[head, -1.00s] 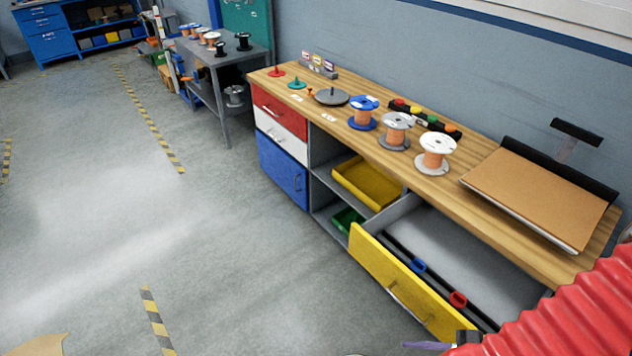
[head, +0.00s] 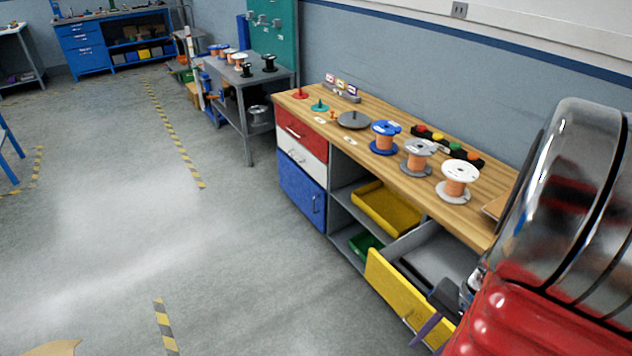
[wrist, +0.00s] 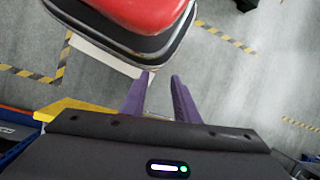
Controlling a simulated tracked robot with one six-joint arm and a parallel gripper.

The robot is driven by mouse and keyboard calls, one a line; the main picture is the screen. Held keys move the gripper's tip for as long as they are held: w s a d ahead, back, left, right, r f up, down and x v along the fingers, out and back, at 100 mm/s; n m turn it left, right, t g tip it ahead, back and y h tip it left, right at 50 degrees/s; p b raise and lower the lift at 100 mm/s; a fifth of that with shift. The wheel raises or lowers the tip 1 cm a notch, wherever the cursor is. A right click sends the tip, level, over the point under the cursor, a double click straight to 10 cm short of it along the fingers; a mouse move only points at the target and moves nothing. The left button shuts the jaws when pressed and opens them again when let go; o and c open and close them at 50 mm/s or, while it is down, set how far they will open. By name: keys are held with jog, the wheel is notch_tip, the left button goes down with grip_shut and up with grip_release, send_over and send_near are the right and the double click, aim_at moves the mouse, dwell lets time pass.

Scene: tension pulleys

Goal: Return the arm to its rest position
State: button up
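My arm fills the right side of the head view, with a red ribbed sleeve (head: 515,315) and a shiny metal link (head: 565,190). My gripper shows only in part in the head view, with a purple finger (head: 426,328) low in front of the open yellow drawer (head: 395,295). In the wrist view the two purple fingers of my gripper (wrist: 161,77) stand apart with grey floor between them. Nothing is held. The arm hides the right end of the workbench.
The wooden workbench (head: 385,165) carries a blue spool (head: 385,137), a grey spool (head: 419,156) and a white spool (head: 458,181). The yellow drawer sticks out close to my gripper. A grey side table (head: 240,80) stands farther back. The floor (head: 130,240) at left is clear.

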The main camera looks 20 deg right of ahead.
jog(key=w+a+r+n+t+h, duration=0.2)
jog(key=w+a+r+n+h, duration=0.45)
jog(key=w+r, duration=0.5)
jog(key=a+r+n+t+y, duration=0.1)
jog(key=a+r+n, duration=0.2)
jog(key=a, duration=0.4)
jog(key=a+r+n+t+y, duration=0.1)
jog(key=a+r+n+t, duration=0.1)
jog(key=a+r+n, duration=0.2)
notch_tip(320, 180, up, 3)
jog(key=a, duration=0.2)
jog(key=shift+a+f, duration=0.2)
jog(key=shift+a, duration=0.2)
